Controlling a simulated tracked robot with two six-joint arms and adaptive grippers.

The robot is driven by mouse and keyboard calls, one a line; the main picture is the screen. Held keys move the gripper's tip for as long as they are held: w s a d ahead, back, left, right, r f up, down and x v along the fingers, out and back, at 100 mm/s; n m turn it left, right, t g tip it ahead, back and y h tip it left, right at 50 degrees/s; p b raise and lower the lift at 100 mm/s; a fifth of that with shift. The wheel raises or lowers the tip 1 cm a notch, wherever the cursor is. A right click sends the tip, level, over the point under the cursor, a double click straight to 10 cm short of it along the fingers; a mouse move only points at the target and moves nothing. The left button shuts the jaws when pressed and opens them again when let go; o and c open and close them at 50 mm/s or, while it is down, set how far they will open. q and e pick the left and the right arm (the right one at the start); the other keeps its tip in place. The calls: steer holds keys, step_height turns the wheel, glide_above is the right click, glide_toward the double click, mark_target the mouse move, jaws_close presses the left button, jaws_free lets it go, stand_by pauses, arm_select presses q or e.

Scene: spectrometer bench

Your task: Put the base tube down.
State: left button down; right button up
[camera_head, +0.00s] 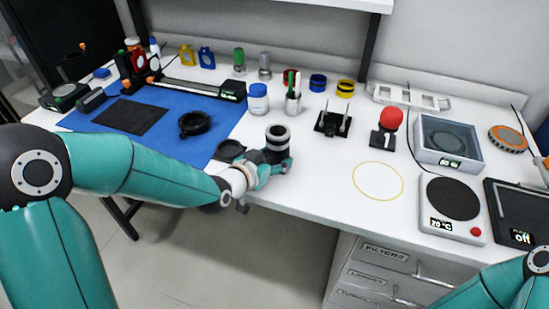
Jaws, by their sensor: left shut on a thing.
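The base tube (278,136) is a short black cylinder with a pale band, standing upright with its open end up. My left gripper (276,158) is shut on it near the front edge of the white bench (320,190). The gripper hides the tube's lower part, so I cannot tell whether the tube touches the bench top. A thin yellow circle (378,163) is marked on the bench to the right of the tube, and it is empty. My right arm shows at the bottom right corner, but its gripper is out of view.
A dark ring (230,148) lies just left of the tube, and another black ring (195,123) sits on the blue mat (222,124). A black stand (331,126), a red-topped device (388,128) and a hot plate (450,205) surround the yellow circle. Bench space around the circle is clear.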

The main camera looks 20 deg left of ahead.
arm_select(q)
steer(key=shift+r, duration=0.1)
steer(key=shift+c, duration=1.6)
jaws_free()
steer(key=shift+s+a+r, duration=0.1)
steer(key=shift+s, duration=0.2)
steer(key=b+v, duration=0.1)
steer(key=v, duration=1)
steer(key=shift+s, duration=0.2)
